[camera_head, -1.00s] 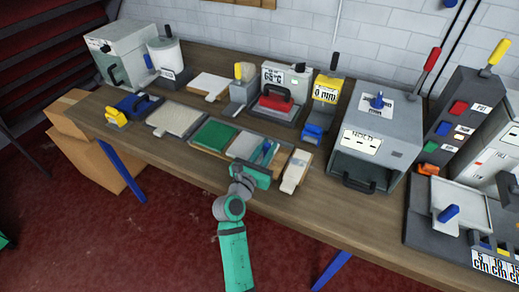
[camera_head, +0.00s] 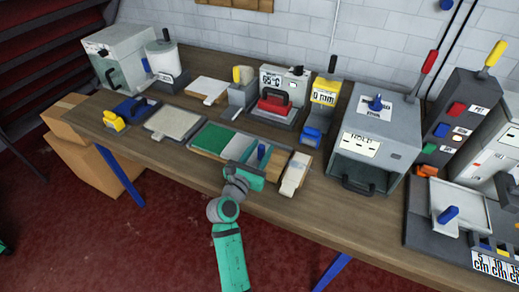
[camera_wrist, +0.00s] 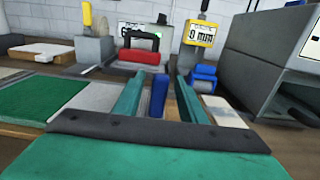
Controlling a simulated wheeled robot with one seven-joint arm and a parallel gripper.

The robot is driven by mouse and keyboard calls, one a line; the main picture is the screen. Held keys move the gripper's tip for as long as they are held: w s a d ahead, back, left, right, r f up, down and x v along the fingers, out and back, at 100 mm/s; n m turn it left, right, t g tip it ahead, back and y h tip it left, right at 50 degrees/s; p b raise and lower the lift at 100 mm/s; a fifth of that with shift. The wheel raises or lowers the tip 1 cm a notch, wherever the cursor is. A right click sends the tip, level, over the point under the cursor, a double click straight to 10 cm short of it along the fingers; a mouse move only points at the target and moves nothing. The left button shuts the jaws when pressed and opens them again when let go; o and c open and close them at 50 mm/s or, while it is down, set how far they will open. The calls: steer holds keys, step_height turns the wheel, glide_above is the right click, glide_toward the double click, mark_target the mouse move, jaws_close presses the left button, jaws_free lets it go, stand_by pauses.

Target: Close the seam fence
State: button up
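The seam board (camera_head: 205,154) lies on the bench, with a green rug piece (camera_head: 212,137) and a light grey piece (camera_head: 238,148) side by side on it. An upright blue handle (camera_head: 262,152), apparently the seam fence's, stands at the grey piece's right side. My gripper (camera_wrist: 158,76) is open at the board's front edge. In the wrist view its teal fingers stand on either side of the blue handle (camera_wrist: 158,97), with gaps visible. The handle's foot is hidden behind the gripper body.
A pale block (camera_head: 295,174) lies just right of the board. A red-handled press (camera_head: 275,103) and a yellow gauge unit (camera_head: 325,95) stand behind. A grey box machine (camera_head: 375,140) is to the right. A beige mat (camera_head: 173,123) lies to the left.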

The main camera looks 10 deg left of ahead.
steer(key=s, duration=0.3)
steer(key=s+a, duration=0.1)
steer(key=s, duration=0.3)
steer(key=s+a, duration=0.1)
steer(key=s, duration=0.2)
steer(key=shift+s, duration=0.3)
steer(key=shift+w+a, duration=0.1)
